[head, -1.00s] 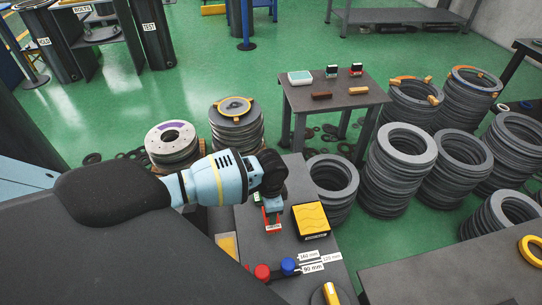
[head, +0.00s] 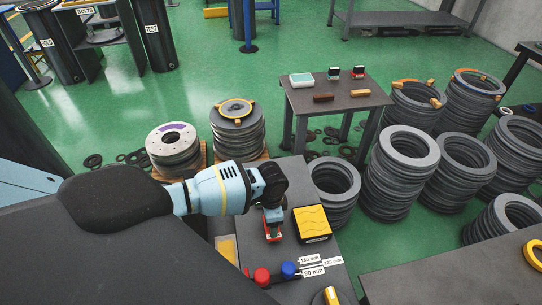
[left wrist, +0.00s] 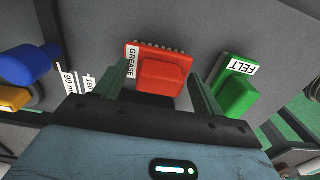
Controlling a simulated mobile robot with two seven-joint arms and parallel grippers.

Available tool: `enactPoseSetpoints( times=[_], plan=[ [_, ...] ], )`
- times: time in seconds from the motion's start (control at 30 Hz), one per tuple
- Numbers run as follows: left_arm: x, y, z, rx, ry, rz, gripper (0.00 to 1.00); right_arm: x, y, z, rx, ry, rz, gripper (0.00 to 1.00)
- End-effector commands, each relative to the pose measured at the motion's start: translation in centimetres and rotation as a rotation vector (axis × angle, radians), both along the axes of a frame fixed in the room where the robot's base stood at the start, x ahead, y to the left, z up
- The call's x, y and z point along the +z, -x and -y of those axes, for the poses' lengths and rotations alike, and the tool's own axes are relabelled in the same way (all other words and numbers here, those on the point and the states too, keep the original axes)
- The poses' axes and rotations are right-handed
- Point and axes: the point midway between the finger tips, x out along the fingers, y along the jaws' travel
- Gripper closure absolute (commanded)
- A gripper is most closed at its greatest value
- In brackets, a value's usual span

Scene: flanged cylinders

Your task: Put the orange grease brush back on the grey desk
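The orange-red grease brush (left wrist: 163,75), labelled GREASE, sits on the grey desk surface below my left gripper. Its block handle lies between the left gripper's two fingers (left wrist: 160,80). The fingers look apart, with a narrow gap on the label side. In the head view the brush (head: 272,232) shows just under the left gripper (head: 271,213), partly hidden by it. The grey desk (head: 290,175) runs beneath the arm. A green brush labelled FELT (left wrist: 236,92) is beside the right-hand finger. My right gripper is not in view.
A yellow-topped box (head: 312,222) is right of the grease brush. Red (head: 262,276) and blue (head: 289,269) knobs and size labels (head: 312,271) are nearer. A small table (head: 335,98) behind holds several small items. Stacks of rings (head: 402,170) stand to the right.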

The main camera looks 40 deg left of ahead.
Motion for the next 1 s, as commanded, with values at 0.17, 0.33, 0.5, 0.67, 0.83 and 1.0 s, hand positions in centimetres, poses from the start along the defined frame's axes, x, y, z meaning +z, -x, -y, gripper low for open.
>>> enactPoseSetpoints(
  times=[0.17, 0.33, 0.5, 0.67, 0.83, 1.0],
  plan=[
    [0.0, 0.0, 0.0, 0.0, 0.0, 0.0, 0.31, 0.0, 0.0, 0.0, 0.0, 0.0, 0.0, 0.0],
    [0.7, 0.0, 0.0, -0.001, 0.0, 0.001, 0.31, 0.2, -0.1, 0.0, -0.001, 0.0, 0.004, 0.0],
    [3.2, -0.2, 0.0, 0.0, 0.001, 0.004, 0.31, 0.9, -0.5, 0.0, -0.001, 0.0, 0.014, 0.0],
    [6.6, -0.2, 0.0, -0.001, 0.0, 0.006, 0.31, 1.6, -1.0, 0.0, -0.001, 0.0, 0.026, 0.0],
    [9.7, -0.1, 0.0, 0.0, 0.0, 0.004, 0.31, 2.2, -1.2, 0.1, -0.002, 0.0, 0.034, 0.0],
    [11.6, -0.1, 0.0, 0.0, 0.001, 0.002, 0.31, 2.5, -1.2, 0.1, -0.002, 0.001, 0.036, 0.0]
  ],
)
